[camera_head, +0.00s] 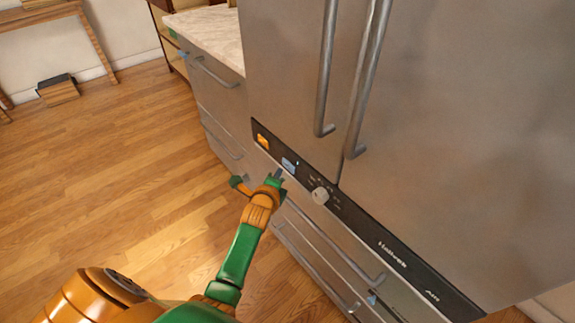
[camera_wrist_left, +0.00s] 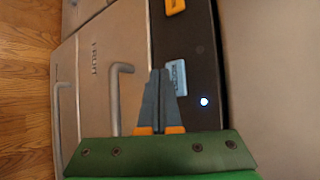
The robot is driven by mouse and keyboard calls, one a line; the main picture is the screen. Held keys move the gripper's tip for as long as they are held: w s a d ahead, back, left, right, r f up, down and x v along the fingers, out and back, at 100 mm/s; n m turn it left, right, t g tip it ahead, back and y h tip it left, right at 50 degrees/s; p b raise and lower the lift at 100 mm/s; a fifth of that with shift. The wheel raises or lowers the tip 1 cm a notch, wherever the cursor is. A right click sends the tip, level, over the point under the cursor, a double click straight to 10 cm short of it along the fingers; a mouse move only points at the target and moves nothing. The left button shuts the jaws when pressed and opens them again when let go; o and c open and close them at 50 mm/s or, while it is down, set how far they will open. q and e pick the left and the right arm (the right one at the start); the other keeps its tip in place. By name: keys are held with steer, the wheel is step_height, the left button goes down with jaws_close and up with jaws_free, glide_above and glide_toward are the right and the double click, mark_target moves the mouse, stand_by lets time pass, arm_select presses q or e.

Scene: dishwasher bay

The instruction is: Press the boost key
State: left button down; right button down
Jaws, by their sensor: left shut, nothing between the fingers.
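A dark control panel (camera_head: 375,228) runs along the front of the steel appliance. At its left end is an orange key (camera_head: 263,141), and to the right of it a pale blue-grey key (camera_head: 289,165). I cannot read which one is marked boost. My left gripper (camera_head: 279,174) is shut and empty, its tips close to the pale key. In the left wrist view the gripper (camera_wrist_left: 160,72) points at the panel, its tips just beside the pale key (camera_wrist_left: 176,78). Contact cannot be told. The orange key (camera_wrist_left: 175,6) is at the top edge. My right gripper is not in view.
A round pale knob (camera_head: 320,195) sits right of the keys. A small light (camera_wrist_left: 204,101) glows beside the pale key. Long door handles (camera_head: 327,70) hang above the panel, and drawer handles (camera_head: 325,240) lie below. Wood floor (camera_head: 120,170) is open at left.

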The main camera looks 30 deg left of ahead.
arm_select(q)
steer(key=s+p, duration=0.1)
steer(key=s+a+p, duration=0.1)
steer(key=s, duration=0.2)
steer(key=shift+s+a+p, duration=0.2)
steer(key=shift+a+p, duration=0.2)
stand_by(0.4)
steer(key=s+d+f+n+g+h+p, duration=0.35)
steer(key=s+d+f+n, duration=0.3)
steer(key=s+f, duration=0.55)
steer(key=s+d+f+n+g+p, duration=0.1)
steer(key=s+f+n+g, duration=0.3)
steer(key=s, duration=0.8)
steer(key=s+d+f+n+g+p, duration=0.1)
steer(key=s+f+n+g, duration=0.3)
steer(key=s, duration=0.9)
steer(key=shift+d+f+n+p, duration=0.4)
steer(key=shift+d+f+n, duration=0.25)
steer(key=shift+d+f, duration=0.2)
